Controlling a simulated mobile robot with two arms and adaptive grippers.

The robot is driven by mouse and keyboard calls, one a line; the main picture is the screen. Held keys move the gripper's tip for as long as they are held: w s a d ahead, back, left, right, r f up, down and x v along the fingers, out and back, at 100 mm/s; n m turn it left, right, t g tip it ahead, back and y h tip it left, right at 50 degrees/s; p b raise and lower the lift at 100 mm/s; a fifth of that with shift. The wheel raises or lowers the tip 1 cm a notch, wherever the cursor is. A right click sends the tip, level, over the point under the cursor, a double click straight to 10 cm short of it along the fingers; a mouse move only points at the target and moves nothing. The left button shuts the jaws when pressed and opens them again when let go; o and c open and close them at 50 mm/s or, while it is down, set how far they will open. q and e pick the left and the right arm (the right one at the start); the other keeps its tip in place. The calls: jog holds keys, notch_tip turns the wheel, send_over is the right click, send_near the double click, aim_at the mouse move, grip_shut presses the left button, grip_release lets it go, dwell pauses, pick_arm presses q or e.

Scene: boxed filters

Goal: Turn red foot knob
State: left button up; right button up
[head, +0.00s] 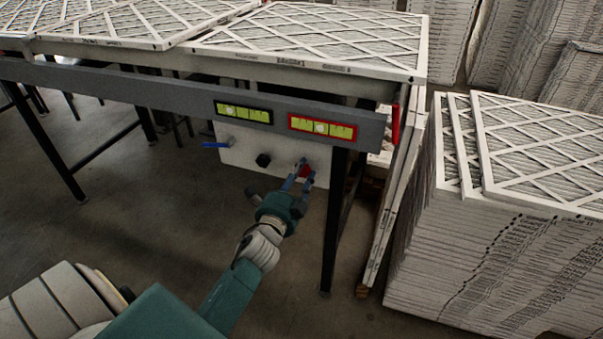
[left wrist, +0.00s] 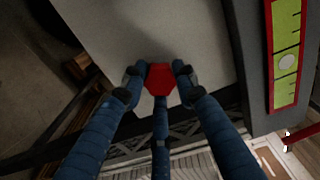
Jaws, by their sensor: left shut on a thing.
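The red knob (head: 305,172) sits on a pale panel (head: 238,152) under the table's front rail. In the left wrist view the red knob (left wrist: 160,78) looks six-sided and lies between my fingertips. My left gripper (head: 300,174) reaches in from below and is shut on the red knob, with blue fingers on both sides of it. It also shows in the left wrist view (left wrist: 159,76). My fingers partly cover the knob in the head view. My right gripper is not in view.
A black knob (head: 263,160) and a blue lever (head: 216,145) are on the same panel to the left. A red-framed level (head: 322,128) and a black-framed level (head: 244,112) are on the rail. A black table leg (head: 335,225) stands close right. Stacked filters (head: 490,260) stand farther right.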

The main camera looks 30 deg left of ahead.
pick_arm(q)
jog(key=shift+f, duration=0.1)
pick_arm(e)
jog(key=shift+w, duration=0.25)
pick_arm(q)
jog(key=o, duration=1.1)
jog(key=shift+o, duration=0.2)
jog(key=shift+s, duration=0.15)
jog(key=v, duration=1.1)
jog(key=shift+s+d, duration=0.2)
jog(key=shift+s, duration=0.2)
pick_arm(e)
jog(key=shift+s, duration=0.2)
